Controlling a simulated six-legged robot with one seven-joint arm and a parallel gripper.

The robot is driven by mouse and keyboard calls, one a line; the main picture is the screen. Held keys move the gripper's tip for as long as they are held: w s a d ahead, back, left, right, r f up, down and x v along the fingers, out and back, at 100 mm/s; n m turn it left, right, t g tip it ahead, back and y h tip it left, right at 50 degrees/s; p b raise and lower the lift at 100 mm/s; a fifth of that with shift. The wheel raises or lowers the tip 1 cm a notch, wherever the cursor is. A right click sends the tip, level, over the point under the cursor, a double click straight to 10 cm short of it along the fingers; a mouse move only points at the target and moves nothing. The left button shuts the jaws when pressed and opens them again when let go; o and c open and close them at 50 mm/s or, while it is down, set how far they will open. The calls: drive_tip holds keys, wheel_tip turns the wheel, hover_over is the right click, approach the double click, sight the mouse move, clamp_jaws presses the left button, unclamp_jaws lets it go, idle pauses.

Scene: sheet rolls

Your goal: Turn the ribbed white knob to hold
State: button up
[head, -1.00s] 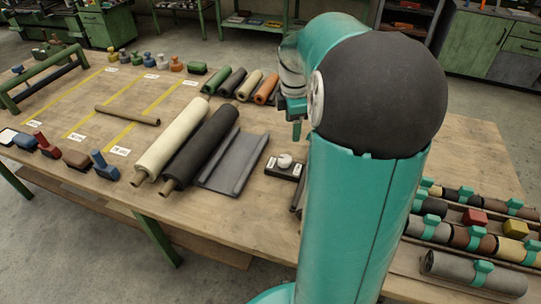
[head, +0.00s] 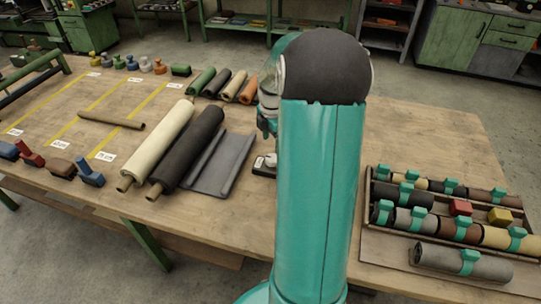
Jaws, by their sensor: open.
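The white knob (head: 271,160) sits on a small dark base (head: 262,171) on the wooden table. My arm hides its right part, and its ribs and pointing direction are too small to tell. A pale label (head: 259,162) shows on the base to the left of the knob. My gripper (head: 267,132) shows in part at the left edge of my arm, in the picture above the knob and apart from it. It is open, with nothing seen between its fingers; its right side is hidden.
A grey sheet (head: 222,163) with rolled edges, a black roll (head: 188,150) and a cream roll (head: 158,145) lie left of the knob. Several short rolls (head: 230,83) lie behind. A rack (head: 367,215) of banded rolls stands at right. Bare tabletop (head: 420,135) lies behind the rack.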

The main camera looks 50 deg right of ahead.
sight(272, 158)
wheel_tip(272, 158, down, 7)
drive_tip(key=shift+f, duration=0.1)
idle(0.3)
drive_tip(key=c, duration=1)
